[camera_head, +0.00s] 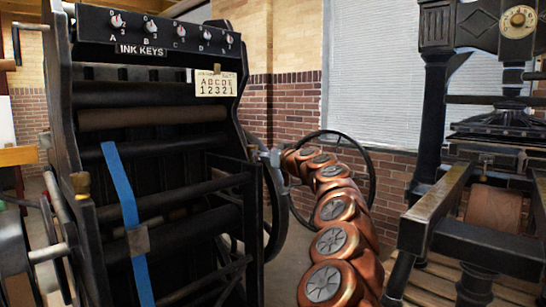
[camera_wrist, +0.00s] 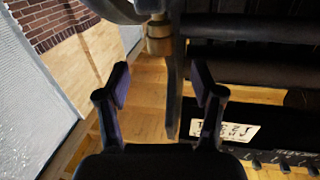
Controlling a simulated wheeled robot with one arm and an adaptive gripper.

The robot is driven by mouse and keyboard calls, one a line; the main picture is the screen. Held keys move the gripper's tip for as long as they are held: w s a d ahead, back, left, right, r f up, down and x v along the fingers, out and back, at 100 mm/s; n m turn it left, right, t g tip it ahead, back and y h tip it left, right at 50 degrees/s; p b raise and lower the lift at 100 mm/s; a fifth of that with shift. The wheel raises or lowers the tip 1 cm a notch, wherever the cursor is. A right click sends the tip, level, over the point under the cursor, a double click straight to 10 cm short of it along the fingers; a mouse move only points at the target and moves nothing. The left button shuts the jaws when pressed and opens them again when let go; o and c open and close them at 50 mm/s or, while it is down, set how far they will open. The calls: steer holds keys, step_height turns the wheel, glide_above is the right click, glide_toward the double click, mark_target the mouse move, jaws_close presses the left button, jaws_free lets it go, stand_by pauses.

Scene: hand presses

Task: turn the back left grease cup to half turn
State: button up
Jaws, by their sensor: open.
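A brass grease cup (camera_wrist: 158,35) shows near the top of the wrist view, beside the dark side frame of the press. My gripper (camera_wrist: 162,82) is open and empty, with its fingertips spread to either side of the line toward this cup and apart from it. In the head view my gripper (camera_head: 270,158) is small, beside the right side of the black press (camera_head: 155,140). Another brass cup (camera_head: 80,182) sits on the press's left side frame. I cannot tell which cup is the back left one. The cups' turn marks are too small to read.
The ink keys (camera_head: 180,31) and a lettered card (camera_head: 212,84) are on the press's upper part; the card also shows in the wrist view (camera_wrist: 225,131). A spoked wheel (camera_head: 371,175) stands behind my copper arm. Another press (camera_head: 435,120) stands right. Wooden floor is open below my gripper.

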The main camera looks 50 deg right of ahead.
steer(key=v, duration=0.4)
steer(key=shift+a, duration=0.1)
stand_by(0.5)
